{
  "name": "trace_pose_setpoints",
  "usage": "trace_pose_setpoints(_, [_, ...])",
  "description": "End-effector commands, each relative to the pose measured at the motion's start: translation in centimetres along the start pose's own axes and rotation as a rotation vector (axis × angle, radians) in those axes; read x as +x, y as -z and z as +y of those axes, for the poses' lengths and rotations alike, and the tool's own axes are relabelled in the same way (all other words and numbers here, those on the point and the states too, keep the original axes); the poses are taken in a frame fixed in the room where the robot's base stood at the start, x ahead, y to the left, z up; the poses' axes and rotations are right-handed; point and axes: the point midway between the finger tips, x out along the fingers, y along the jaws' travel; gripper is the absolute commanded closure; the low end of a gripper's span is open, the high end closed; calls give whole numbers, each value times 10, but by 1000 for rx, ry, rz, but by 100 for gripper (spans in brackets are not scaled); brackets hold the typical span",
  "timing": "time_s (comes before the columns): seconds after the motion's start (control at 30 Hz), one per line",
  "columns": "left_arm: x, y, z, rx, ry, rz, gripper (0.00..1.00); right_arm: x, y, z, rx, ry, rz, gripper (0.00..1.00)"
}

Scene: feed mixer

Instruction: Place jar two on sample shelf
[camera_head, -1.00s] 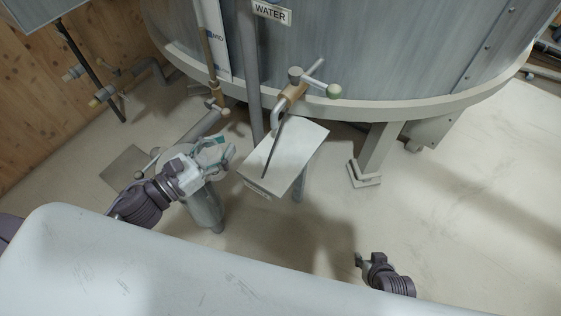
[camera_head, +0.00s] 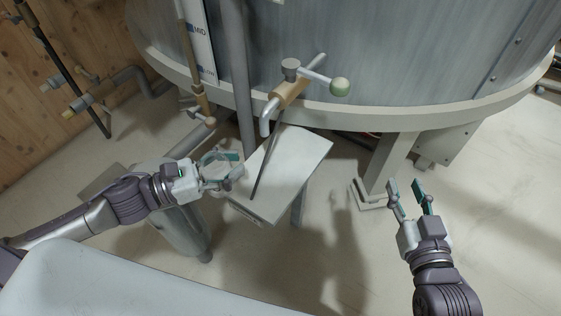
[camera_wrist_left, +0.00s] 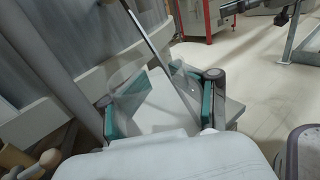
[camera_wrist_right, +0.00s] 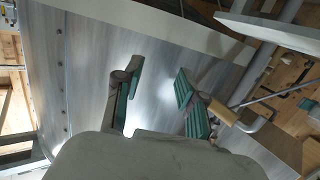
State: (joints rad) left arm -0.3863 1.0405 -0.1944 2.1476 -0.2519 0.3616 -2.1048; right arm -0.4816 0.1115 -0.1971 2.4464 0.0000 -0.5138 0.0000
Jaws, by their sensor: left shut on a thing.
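The sample shelf (camera_head: 300,160) is a pale, tilted-looking plate below the tap at the tank's side. My left gripper (camera_head: 224,172) is at its left edge, shut on a clear, see-through jar (camera_head: 214,158). The jar's outline is faint; it also shows between the teal finger pads in the left wrist view (camera_wrist_left: 128,98), with the pale shelf (camera_wrist_left: 160,110) behind it. I cannot tell whether the jar touches the shelf. My right gripper (camera_head: 407,194) is open and empty, right of the shelf; its parted fingers show in the right wrist view (camera_wrist_right: 157,90).
A tap (camera_head: 290,94) with a green-ended handle overhangs the shelf. A thin dark rod (camera_head: 267,157) runs over the shelf's left part. A grey cylinder (camera_head: 186,235) stands under my left forearm. A tank leg (camera_head: 388,165) stands right of the shelf. Floor at the right is clear.

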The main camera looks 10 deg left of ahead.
Motion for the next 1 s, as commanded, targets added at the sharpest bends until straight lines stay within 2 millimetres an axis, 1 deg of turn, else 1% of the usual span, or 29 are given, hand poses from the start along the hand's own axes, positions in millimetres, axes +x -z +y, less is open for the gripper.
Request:
trace_pose_setpoints(0.03, [10,-1,1,6,2,-6,100,1,5,-1,1,3,43,60])
trace_pose_setpoints(0.13, [28,-1,1,6,2,-5,100,2,19,-3,2,7,119,60])
trace_pose_setpoints(0.2, [41,-2,1,3,1,-6,100,2,24,-4,3,9,145,60])
trace_pose_setpoints(0.3, [60,-3,0,3,2,-6,100,2,30,-5,3,11,175,60])
trace_pose_setpoints(0.5, [92,-2,1,2,0,-5,100,1,32,-5,3,11,188,60])
trace_pose_setpoints(0.6, [101,-1,0,-1,0,-2,100,1,33,-5,3,11,190,60])
trace_pose_setpoints(0.73, [104,4,0,0,0,0,100,1,36,-5,4,13,214,60])
trace_pose_setpoints(0.87, [104,18,0,-3,-1,1,100,-3,56,-8,7,20,349,60])
trace_pose_setpoints(1.0, [104,31,0,-3,0,1,100,-12,79,-12,12,28,496,60])
